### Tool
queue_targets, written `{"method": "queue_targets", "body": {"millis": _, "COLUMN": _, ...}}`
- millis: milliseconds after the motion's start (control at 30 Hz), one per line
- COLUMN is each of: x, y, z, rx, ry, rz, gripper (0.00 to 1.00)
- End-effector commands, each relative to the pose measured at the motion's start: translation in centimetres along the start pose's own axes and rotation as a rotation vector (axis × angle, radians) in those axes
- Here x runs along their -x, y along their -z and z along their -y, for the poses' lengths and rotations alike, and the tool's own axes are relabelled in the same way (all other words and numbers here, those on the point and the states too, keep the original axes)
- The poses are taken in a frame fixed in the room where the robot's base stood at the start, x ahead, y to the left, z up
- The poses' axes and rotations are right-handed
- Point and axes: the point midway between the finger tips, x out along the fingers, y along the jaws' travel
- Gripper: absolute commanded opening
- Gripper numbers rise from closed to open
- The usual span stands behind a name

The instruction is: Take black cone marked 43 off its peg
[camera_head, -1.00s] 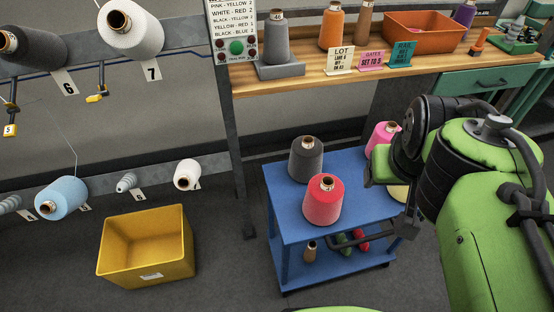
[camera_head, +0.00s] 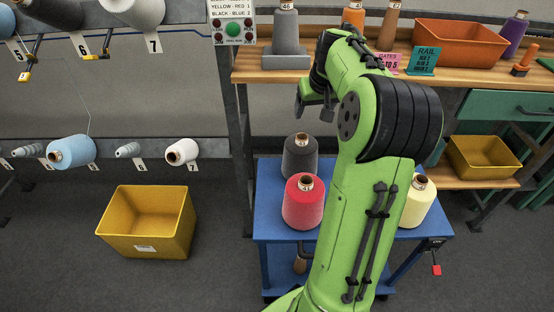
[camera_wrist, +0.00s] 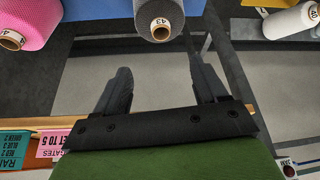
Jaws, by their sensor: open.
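The dark grey-black cone (camera_head: 300,160) stands upright at the back of the blue cart, behind the red cone. In the wrist view a dark cone (camera_wrist: 160,12) shows at the top edge with 43 on its tube end; its upper part is cut off. My gripper (camera_wrist: 157,75) has its two dark fingers spread with nothing between them, apart from the cone. In the head view my gripper is mostly hidden by my arm, above and behind the cart; a dark part of it shows over the cone.
The red cone (camera_head: 303,203) and a cream cone (camera_head: 418,202) share the blue cart (camera_head: 270,228). A pink cone (camera_wrist: 28,22) is beside cone 43 in the wrist view. The wooden bench (camera_head: 262,72) carries a grey cone (camera_head: 286,38) and an orange bin (camera_head: 458,45). A yellow bin (camera_head: 147,222) is on the floor.

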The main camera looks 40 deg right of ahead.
Motion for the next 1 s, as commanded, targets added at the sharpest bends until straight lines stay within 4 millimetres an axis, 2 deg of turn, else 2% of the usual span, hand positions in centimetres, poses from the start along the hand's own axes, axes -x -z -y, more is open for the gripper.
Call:
{"method": "queue_targets", "body": {"millis": 133, "x": -1.7, "y": 0.0, "z": -0.3, "rx": -0.007, "ry": 0.003, "rz": 0.0, "gripper": 0.72}}
{"method": "queue_targets", "body": {"millis": 433, "x": -9.2, "y": -0.1, "z": -0.2, "rx": -0.005, "ry": 0.004, "rz": 0.001, "gripper": 0.72}}
{"method": "queue_targets", "body": {"millis": 633, "x": -11.6, "y": -0.1, "z": -0.2, "rx": -0.004, "ry": 0.003, "rz": 0.0, "gripper": 0.72}}
{"method": "queue_targets", "body": {"millis": 833, "x": -15.3, "y": -0.3, "z": -0.2, "rx": -0.005, "ry": 0.003, "rz": 0.001, "gripper": 0.72}}
{"method": "queue_targets", "body": {"millis": 1000, "x": -15.9, "y": -0.1, "z": -0.2, "rx": -0.005, "ry": 0.0, "rz": -0.003, "gripper": 0.72}}
